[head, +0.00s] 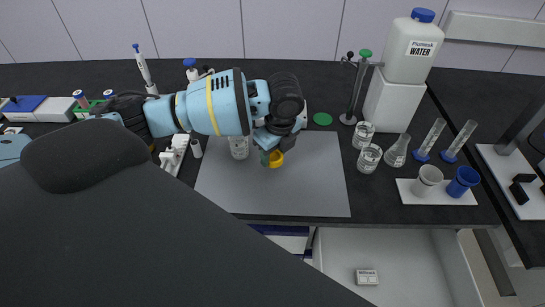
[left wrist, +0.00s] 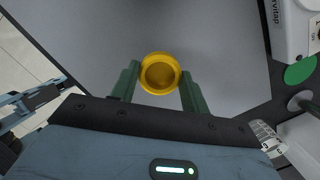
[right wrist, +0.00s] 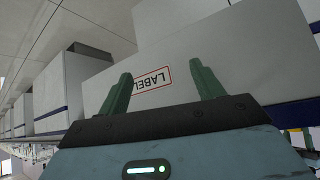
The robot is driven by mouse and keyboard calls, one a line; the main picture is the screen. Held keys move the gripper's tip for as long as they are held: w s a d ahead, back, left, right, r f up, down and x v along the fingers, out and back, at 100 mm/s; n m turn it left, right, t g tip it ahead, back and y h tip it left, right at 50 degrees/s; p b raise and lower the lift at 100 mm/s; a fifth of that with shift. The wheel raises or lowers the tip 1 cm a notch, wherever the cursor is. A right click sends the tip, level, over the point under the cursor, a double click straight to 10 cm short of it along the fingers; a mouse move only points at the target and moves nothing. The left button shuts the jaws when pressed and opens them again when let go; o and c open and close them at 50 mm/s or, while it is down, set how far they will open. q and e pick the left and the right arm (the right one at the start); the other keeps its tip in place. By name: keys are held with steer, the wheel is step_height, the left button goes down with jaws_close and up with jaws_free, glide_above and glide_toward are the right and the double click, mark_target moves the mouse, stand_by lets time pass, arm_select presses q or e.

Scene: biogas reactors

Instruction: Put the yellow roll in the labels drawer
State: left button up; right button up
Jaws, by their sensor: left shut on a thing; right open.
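The yellow roll (head: 275,159) is a short ring held by my left gripper (head: 273,150), just over the grey mat. In the left wrist view the roll (left wrist: 160,73) sits between the two green fingers (left wrist: 158,90), its round opening facing the camera. An open drawer (head: 405,255) shows below the counter in the head view, partly hidden by my dark arm part. In the right wrist view a pale front carries a red-framed "LABEL" sign (right wrist: 153,80), partly covered by a finger. My right gripper (right wrist: 162,92) is open and empty in front of it.
The grey mat (head: 315,190) lies on the dark counter, with glass beakers (head: 368,157) to its right. A white tray (head: 437,192) holds a white and a blue cup. A small white item (head: 367,276) lies inside the open drawer, which has much bare floor.

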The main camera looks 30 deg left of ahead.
mark_target(272, 158)
arm_select(q)
steer(key=shift+w+a, duration=0.25)
steer(key=shift+a, duration=0.2)
steer(key=shift+w+a+f, duration=0.1)
steer(key=shift+f, duration=1.7)
steer(key=shift+f, duration=0.15)
steer(key=o, duration=1)
steer(key=shift+c, duration=0.2)
steer(key=r, duration=0.4)
steer(key=d+r, duration=0.1)
steer(key=r, duration=0.3)
steer(key=r+p, duration=0.1)
steer(key=r, duration=0.3)
steer(key=shift+s+d+r, duration=0.1)
steer(key=shift+s+d, duration=0.1)
steer(key=shift+d, duration=0.2)
steer(key=shift+o, duration=0.5)
